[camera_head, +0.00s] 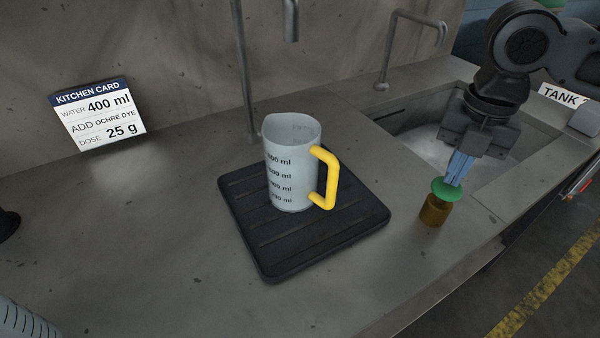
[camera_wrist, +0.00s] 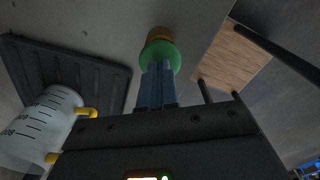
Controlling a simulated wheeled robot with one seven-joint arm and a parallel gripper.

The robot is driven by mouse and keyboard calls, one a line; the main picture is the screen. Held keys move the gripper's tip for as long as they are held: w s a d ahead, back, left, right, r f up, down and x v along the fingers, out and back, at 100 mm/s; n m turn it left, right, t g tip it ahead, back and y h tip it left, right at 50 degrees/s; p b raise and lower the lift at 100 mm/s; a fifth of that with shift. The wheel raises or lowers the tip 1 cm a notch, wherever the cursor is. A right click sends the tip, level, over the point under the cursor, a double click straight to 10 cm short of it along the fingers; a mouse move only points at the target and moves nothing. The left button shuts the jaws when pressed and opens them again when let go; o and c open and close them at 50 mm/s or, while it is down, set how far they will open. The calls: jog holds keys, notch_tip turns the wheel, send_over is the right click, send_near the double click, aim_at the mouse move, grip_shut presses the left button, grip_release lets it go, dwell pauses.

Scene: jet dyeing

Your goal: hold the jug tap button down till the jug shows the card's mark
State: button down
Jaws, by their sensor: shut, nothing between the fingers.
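The jug tap button is a green cap (camera_head: 447,190) on a brass-coloured base (camera_head: 435,210), on the counter right of the jug. My gripper (camera_head: 455,178) is shut and empty, pointing down with its fingertips at the green cap; whether the cap is pressed down I cannot tell. The wrist view also shows the green cap (camera_wrist: 172,57) at the fingertips. The clear jug (camera_head: 290,165) with a yellow handle stands upright under the tap spout (camera_head: 290,20); no water level or stream is clear to see. The kitchen card (camera_head: 98,112) reads water 400 ml, ochre dye 25 g.
The jug stands on a black ribbed mat (camera_head: 250,255). A sink (camera_head: 425,140) with its own tap (camera_head: 385,60) lies behind my gripper. Part of another graduated vessel (camera_head: 20,322) shows at the lower left. The counter's front edge runs along the lower right.

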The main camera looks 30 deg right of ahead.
jog(key=shift+f+b, duration=0.5)
jog(key=shift+f, duration=0.35)
jog(key=shift+r+p, duration=1.3)
jog(key=shift+r, duration=0.25)
notch_tip(320, 180, up, 4)
jog(key=p, duration=0.3)
jog(key=shift+f, duration=0.25)
